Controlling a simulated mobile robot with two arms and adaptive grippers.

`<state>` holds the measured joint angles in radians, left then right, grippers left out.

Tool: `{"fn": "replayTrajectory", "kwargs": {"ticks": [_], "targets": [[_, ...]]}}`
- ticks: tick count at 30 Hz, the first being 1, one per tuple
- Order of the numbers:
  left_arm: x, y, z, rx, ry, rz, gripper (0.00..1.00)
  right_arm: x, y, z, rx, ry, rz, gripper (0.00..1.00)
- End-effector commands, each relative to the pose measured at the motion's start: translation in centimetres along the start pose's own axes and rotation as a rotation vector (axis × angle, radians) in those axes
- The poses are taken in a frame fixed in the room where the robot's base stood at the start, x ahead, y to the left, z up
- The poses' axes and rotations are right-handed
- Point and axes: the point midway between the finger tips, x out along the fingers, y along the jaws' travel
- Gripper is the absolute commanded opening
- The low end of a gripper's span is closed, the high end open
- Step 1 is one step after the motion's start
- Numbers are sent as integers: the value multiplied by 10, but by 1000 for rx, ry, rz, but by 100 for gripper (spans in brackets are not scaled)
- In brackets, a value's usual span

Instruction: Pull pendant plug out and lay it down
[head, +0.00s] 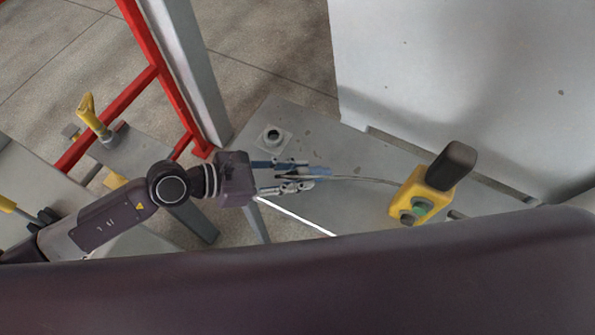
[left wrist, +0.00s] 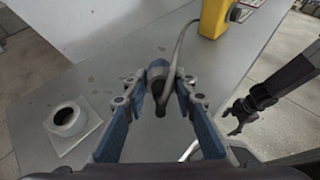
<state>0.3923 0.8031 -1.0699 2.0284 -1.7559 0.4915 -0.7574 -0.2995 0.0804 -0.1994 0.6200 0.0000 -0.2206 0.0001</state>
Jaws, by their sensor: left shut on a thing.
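My left gripper (head: 305,178) is shut on the dark pendant plug, which shows between the fingertips in the left wrist view (left wrist: 158,72). The plug is out of the socket (head: 272,137), apart from it and over the grey plate. The round socket also shows in the left wrist view (left wrist: 68,116), with its dark hole open. A grey cable (head: 355,178) runs from the plug to the yellow pendant (head: 408,193), which has a green button and a black part. My right gripper (left wrist: 237,118) is small in the left wrist view; its jaw opening is unclear.
The grey plate (head: 325,140) has bare room around the socket. A tall pale panel (head: 470,80) rises behind it. A red frame (head: 150,50) and grey post (head: 185,70) stand at the left, near a yellow-handled clamp (head: 88,112).

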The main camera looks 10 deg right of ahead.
Motion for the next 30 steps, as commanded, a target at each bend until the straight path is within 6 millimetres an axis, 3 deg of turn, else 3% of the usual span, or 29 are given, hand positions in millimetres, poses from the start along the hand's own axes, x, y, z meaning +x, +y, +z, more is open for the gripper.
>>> {"fn": "replayTrajectory", "kwargs": {"ticks": [2, 3, 8, 22, 26, 30], "targets": [[0, 0, 0, 0, -1, 0, 0, 0, -1, 0, 0, 0, -1, 64], [0, 0, 0, 0, -1, 0, 29, 0, -1, 0, 0, 0, -1, 64], [0, 0, 0, 0, -1, 0, 46, 0, -2, 0, 1, 0, -2, 64], [-3, 0, 0, -1, 1, 0, 46, 0, 0, 1, -1, -1, -1, 64], [-17, 0, -2, -2, 3, 1, 46, 0, 0, 1, -1, 0, -1, 64], [-44, 0, -2, -2, 5, 2, 46, 0, -1, 0, 0, 0, -1, 64]]}}
